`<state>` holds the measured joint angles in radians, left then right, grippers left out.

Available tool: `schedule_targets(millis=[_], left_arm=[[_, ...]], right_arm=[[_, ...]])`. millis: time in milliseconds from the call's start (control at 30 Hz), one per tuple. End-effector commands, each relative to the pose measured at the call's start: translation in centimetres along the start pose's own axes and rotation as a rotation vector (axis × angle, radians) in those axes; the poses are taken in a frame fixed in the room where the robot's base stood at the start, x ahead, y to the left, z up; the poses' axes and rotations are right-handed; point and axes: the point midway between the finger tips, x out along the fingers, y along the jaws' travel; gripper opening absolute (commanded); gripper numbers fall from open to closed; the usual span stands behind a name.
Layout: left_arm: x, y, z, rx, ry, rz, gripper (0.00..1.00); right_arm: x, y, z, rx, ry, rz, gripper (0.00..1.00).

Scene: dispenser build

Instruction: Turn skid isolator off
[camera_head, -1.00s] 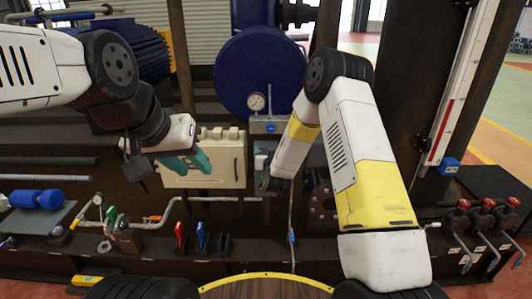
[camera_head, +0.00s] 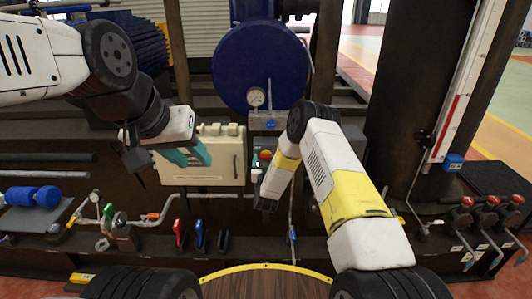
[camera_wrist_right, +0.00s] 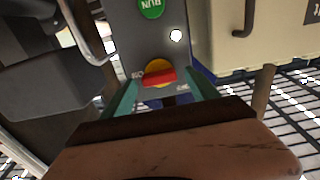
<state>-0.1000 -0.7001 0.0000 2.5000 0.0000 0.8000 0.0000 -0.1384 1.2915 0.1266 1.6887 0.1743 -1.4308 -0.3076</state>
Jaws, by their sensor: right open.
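The isolator switch is a red bar handle on a yellow disc (camera_wrist_right: 158,74), on a grey panel (camera_wrist_right: 150,40) in the right wrist view. The bar lies roughly crosswise, slightly tilted. Small labels beside it are too small to read surely. The switch (camera_head: 264,155) also shows in the head view, just left of my right forearm. My right gripper (camera_wrist_right: 162,92) is open, with one teal finger on each side of the switch. I cannot tell whether they touch it. My left gripper (camera_head: 188,153) hangs in front of the cream cabinet; its opening is unclear.
A green RUN button (camera_wrist_right: 151,8) sits on the same panel. The cream cabinet (camera_head: 225,165) stands left of the panel. A pressure gauge (camera_head: 256,97) and blue tank (camera_head: 258,65) are above. Red-handled valves (camera_head: 488,203) stand at the right.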

Motion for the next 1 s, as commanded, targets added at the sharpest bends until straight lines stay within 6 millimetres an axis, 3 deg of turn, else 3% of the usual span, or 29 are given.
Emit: schedule_targets(millis=[333, 667, 1000], left_arm=[[0.0, 0.0, 0.0, 0.0, 0.0, 0.0, 0.36], [0.0, 0.0, 0.0, 0.0, 0.0, 0.0, 0.36], [0.0, 0.0, 0.0, 0.0, 0.0, 0.0, 0.36]], right_arm=[[0.66, 0.01, -0.04, 0.0, 0.0, 0.0, 0.69], [0.64, 0.01, -0.04, 0.0, 0.0, 0.0, 0.07], [0.63, -0.06, -0.05, -0.056, 0.0, -0.002, 0.07]])
